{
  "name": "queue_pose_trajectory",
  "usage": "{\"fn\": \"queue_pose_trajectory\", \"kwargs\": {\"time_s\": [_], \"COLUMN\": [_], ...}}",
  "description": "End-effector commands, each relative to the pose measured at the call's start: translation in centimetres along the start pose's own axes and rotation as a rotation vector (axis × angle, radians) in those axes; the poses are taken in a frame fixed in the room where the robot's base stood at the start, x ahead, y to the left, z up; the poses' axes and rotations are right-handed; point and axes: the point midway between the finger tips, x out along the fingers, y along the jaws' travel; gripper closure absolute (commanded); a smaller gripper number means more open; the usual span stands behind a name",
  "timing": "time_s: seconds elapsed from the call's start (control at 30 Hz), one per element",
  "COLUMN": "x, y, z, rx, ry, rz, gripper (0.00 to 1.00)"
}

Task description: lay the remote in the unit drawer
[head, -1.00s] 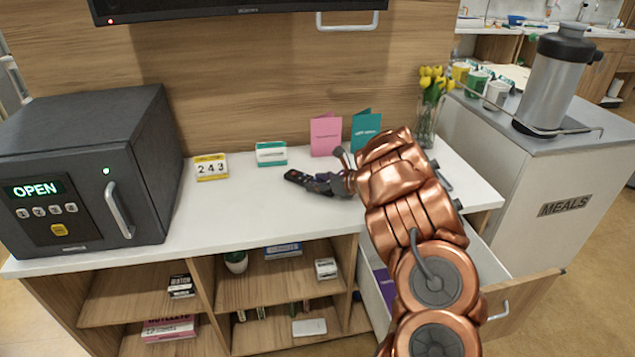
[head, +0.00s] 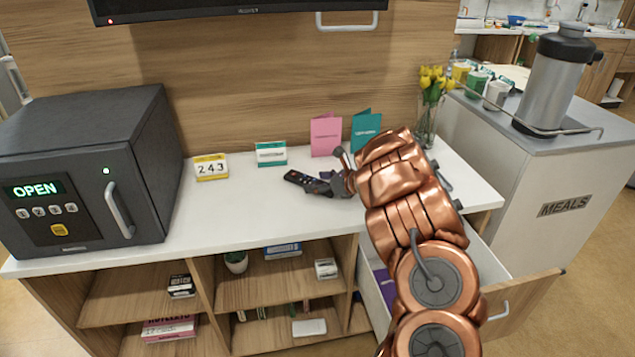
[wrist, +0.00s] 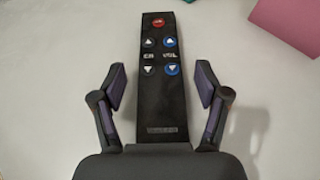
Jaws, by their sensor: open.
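The black remote (head: 307,181) lies on the white top of the bedside unit. It fills the middle of the wrist view (wrist: 160,85), with a red button and blue and white buttons. My gripper (head: 325,186) is at the remote's near end; in the wrist view its purple-padded fingers (wrist: 160,88) stand open on either side of the remote, with a gap on each side. The unit drawer (head: 476,256) is pulled open below the right end of the top. My arm hides part of it, and a purple item (head: 383,282) shows inside.
A dark safe reading OPEN (head: 90,170) stands at the left. The white top is clear in front.

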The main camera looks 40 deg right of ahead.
Motion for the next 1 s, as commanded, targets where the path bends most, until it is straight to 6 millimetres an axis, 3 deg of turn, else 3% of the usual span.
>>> {"fn": "queue_pose_trajectory", "kwargs": {"time_s": [0.6, 0.8, 1.0], "x": [-9.8, -11.6, -12.1], "y": [-0.1, -0.1, 0.0], "z": [-0.1, 0.0, 0.0], "rx": [0.0, 0.0, 0.001], "ry": [0.003, 0.0, 0.0], "rz": [-0.006, -0.002, -0.001], "gripper": [0.26, 0.26, 0.26]}}
